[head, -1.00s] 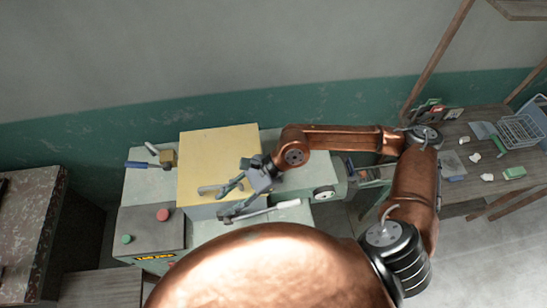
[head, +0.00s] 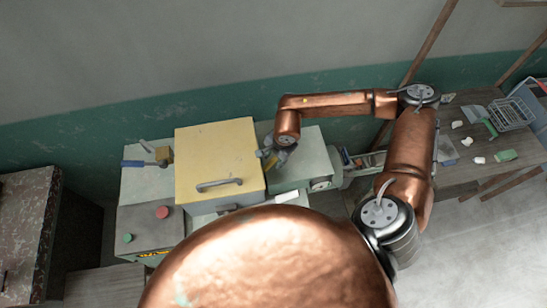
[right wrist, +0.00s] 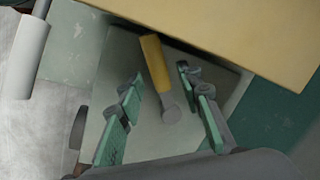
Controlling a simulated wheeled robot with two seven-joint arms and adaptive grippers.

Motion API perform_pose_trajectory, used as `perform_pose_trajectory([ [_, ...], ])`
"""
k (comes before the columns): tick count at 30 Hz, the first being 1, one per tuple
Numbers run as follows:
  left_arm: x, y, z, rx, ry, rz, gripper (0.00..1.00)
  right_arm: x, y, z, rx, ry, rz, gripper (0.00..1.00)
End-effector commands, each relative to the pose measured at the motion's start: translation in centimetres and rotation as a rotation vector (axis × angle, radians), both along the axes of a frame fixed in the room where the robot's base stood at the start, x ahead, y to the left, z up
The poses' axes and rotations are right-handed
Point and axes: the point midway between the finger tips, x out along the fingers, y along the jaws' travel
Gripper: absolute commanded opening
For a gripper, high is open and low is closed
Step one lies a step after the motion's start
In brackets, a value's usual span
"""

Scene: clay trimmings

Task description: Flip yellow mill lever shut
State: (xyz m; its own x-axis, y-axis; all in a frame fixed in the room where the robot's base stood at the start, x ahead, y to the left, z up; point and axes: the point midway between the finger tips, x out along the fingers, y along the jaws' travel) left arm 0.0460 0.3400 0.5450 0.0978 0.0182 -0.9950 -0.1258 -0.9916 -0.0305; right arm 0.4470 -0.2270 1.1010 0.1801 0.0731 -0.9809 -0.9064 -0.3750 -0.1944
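The yellow lever (right wrist: 155,62), with a grey rounded end, shows in the right wrist view. It lies between the two green-padded fingers of my right gripper (right wrist: 165,90), which are spread apart with a gap on each side of it. In the head view my right gripper (head: 274,158) is at the right side of the large yellow box (head: 215,150), over the pale green machine top. The lever is mostly hidden there by the gripper. My left gripper is not in view.
The yellow box has a grey front handle (head: 218,186) and stands close beside my right gripper. A control panel with a red button (head: 162,212) and a green button (head: 127,238) is at left. A wooden bench (head: 470,165) with a wire basket (head: 510,113) is at right.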

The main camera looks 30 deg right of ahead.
Motion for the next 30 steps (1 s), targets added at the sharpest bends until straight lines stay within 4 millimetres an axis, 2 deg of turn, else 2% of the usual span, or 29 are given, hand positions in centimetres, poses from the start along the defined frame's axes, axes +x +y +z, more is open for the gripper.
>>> perform_pose_trajectory([
  [10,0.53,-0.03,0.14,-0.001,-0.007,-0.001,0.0,0.1,0.13,-0.48,0.001,-0.001,0.001,0.32],
  [24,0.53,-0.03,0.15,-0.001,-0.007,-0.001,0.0,0.11,0.13,-0.44,0.001,-0.001,0.001,0.0],
  [30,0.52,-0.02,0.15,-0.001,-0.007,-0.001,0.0,0.1,0.13,-0.43,0.001,-0.001,0.001,0.0],
])
